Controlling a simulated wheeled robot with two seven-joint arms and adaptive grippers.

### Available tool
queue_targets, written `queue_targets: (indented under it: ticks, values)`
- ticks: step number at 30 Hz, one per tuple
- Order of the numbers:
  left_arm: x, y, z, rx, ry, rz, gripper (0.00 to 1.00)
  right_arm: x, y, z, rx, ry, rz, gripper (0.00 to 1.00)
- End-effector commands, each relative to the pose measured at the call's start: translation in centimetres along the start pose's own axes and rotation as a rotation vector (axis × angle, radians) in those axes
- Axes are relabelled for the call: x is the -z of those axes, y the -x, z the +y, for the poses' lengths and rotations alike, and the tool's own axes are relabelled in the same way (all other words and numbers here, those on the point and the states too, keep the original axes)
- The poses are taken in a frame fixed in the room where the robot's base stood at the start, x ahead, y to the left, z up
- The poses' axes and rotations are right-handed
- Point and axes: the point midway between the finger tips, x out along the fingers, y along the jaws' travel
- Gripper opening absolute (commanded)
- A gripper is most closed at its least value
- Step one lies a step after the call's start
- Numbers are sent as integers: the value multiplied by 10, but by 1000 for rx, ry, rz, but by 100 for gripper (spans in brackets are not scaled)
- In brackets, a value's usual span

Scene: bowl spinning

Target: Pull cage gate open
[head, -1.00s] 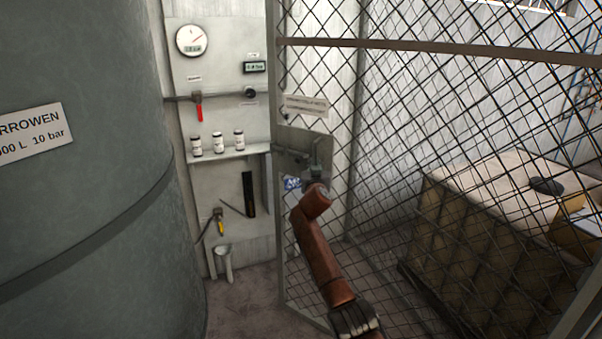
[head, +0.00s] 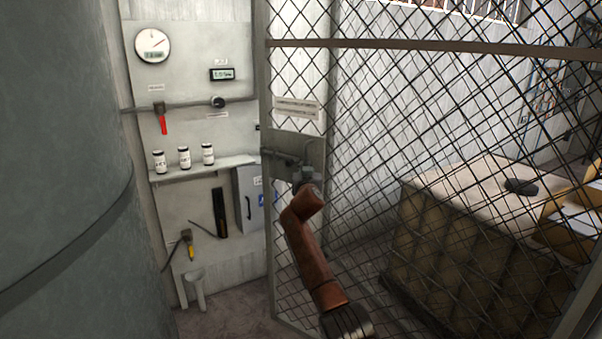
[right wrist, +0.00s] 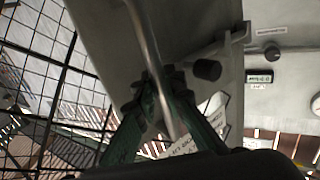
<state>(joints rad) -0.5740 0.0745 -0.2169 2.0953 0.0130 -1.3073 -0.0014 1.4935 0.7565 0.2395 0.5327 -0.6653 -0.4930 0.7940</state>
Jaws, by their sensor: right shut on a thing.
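The cage gate (head: 268,105) is a grey metal frame with black wire mesh, at the middle and right of the head view. Its lock plate (head: 308,147) carries a grey handle. My right gripper (head: 305,178), on a reddish-brown arm, is at this handle. In the right wrist view its green fingers (right wrist: 160,100) close around the curved grey handle bar (right wrist: 148,45), beside the gate's flat plate (right wrist: 200,30). A dark round knob (right wrist: 207,69) is close to the fingers. My left gripper is not in view.
A large grey tank (head: 60,180) fills the left side. A wall panel (head: 190,75) with gauge, valves and a shelf of small bottles stands behind. A grey box (head: 246,190) is beside the gate edge. Behind the mesh is a large crate (head: 455,240). Some floor shows below the panel.

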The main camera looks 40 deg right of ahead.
Motion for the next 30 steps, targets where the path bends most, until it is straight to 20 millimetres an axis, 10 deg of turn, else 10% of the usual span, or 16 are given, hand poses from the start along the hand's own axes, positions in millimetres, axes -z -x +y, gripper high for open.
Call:
queue_targets:
  ticks: [8,16,30]
  values:
    - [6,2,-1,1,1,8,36,-3,2,-17,19,0,0,0]
    - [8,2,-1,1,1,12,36,-10,-1,-10,11,4,-8,27]
    - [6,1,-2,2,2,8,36,-13,4,-10,7,4,-10,28]
